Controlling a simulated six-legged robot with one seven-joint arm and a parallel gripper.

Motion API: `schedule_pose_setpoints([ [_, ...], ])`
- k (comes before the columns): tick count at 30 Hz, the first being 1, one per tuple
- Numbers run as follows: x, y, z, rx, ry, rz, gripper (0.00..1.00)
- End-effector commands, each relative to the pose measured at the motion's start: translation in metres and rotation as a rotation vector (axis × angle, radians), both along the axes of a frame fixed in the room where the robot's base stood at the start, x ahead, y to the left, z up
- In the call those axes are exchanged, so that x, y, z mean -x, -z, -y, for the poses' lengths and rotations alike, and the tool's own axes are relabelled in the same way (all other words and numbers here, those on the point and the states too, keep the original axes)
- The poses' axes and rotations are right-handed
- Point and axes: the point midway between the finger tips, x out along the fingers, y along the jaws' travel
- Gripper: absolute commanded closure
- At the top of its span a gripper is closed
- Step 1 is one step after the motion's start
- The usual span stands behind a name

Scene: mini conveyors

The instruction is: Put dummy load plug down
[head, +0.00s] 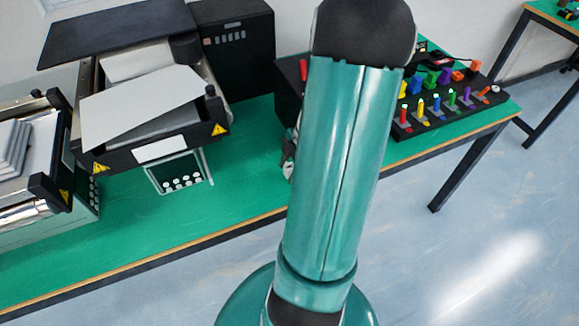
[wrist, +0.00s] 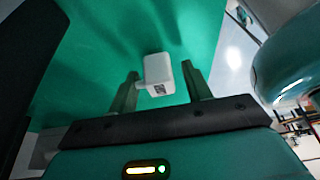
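In the wrist view a small white dummy load plug (wrist: 158,74) with dark printed markings is between the two fingertips of my gripper (wrist: 161,80). The fingers are apart. A narrow gap shows between the plug and the right finger, and a small projection on the plug's left side reaches close to the left finger. The green tabletop (wrist: 100,45) is behind the plug; whether the plug touches it I cannot tell. In the head view my arm hides the plug and most of the gripper.
In the head view a mini conveyor (head: 150,125) with a grey sloping plate stands left on the green bench. Another conveyor (head: 50,160) is at far left. A black rack (head: 440,118) of coloured parts is right of my arm. Open bench lies along the front edge.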

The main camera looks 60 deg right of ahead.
Motion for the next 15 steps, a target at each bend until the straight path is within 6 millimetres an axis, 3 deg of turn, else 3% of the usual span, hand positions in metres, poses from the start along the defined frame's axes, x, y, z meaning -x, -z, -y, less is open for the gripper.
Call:
schedule_pose_setpoints([
  [9, 0.000, -0.003, 0.000, 0.001, 0.000, 0.000, 0.52],
  [15, 0.005, -0.028, 0.010, 0.006, 0.001, 0.001, 0.52],
])
